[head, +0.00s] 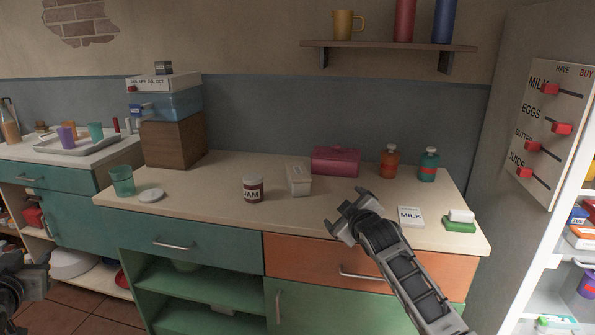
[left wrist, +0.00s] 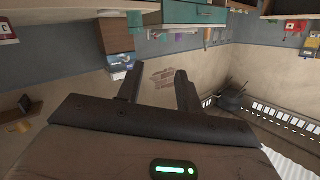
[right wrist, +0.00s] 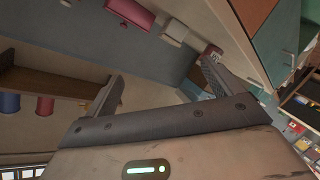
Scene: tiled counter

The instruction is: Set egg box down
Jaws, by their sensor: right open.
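No box is legibly marked as eggs. A pink lidded box (head: 335,161) stands at the back of the counter, and a cream oblong box (head: 299,180) stands left of it; which is the egg box I cannot tell. The pink box (right wrist: 130,13) and cream box (right wrist: 174,31) also show in the right wrist view. My right gripper (head: 345,215) is open and empty above the counter's front edge, apart from both boxes. My left gripper (head: 40,275) is at the lower left, away from the counter; its fingers (left wrist: 158,90) are apart with nothing between them.
A jam jar (head: 253,189) stands left of the cream box. A milk carton (head: 410,216) and a green-and-white item (head: 460,220) lie at the right. Two bottles (head: 389,161) stand behind. A green cup (head: 122,181) is at the left. The front middle is clear.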

